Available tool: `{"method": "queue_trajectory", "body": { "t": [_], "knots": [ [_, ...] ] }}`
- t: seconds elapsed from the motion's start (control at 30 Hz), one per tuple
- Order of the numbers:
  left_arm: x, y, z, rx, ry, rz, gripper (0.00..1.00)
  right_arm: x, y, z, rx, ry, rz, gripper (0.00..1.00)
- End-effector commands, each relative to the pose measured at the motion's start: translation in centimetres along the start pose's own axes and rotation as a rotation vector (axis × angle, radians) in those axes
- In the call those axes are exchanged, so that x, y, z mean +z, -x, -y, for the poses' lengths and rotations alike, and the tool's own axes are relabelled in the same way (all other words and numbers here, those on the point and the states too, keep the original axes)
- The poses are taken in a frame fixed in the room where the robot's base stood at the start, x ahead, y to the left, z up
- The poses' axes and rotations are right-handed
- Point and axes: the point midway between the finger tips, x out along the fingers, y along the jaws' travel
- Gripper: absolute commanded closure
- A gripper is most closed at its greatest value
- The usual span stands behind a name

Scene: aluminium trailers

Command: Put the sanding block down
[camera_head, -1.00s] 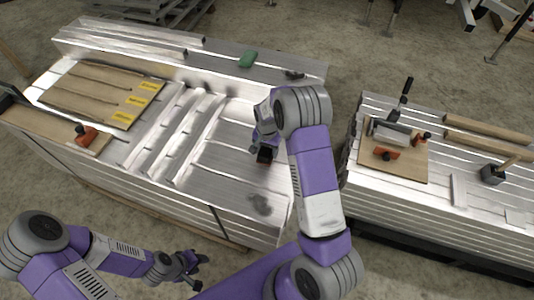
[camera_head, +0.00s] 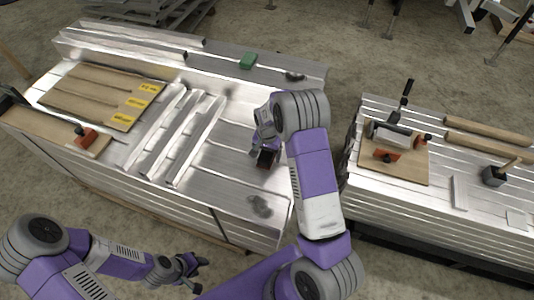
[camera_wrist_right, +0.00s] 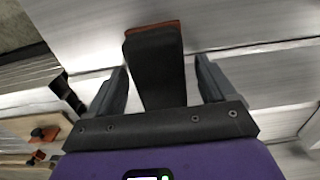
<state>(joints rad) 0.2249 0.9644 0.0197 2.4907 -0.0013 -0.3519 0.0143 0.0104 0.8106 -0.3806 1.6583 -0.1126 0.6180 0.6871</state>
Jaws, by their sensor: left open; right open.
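The sanding block (camera_head: 266,157) is dark with a reddish-brown face along one edge. It appears to rest on the bare aluminium deck (camera_head: 225,160) of the left trailer stack. In the right wrist view the block (camera_wrist_right: 155,65) stands between the spread fingers of my right gripper (camera_wrist_right: 160,82), with a gap on each side. My right gripper (camera_head: 262,147) is open around the block in the head view, partly hidden by its own wrist. My left gripper (camera_head: 192,268) is open and empty, low in front of the trailer stack.
A green block (camera_head: 248,61) and a dark object (camera_head: 294,75) lie at the back of the deck. Wooden boards with yellow labels (camera_head: 100,93) and raised aluminium channels (camera_head: 180,135) are to the left. The right stack (camera_head: 460,190) carries tools, with a gap between stacks.

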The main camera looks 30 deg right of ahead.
Motion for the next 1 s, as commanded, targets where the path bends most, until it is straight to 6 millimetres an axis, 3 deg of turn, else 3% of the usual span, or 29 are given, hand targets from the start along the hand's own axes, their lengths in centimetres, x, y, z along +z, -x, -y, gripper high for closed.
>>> {"method": "queue_trajectory", "body": {
  "t": [0.53,0.7,1.0],
  "knots": [
    [0.1,3.3,-1.2,0.000,0.000,0.000,0.57,0.0,10.5,0.1,-0.002,0.001,-0.002,0.16],
    [0.2,3.6,-1.4,0.000,0.000,0.000,0.57,0.0,11.9,0.0,-0.001,0.001,-0.001,0.16],
    [0.2,3.6,-1.3,0.000,0.000,0.000,0.57,0.0,12.1,0.0,0.000,0.000,0.000,0.16]
  ]
}}
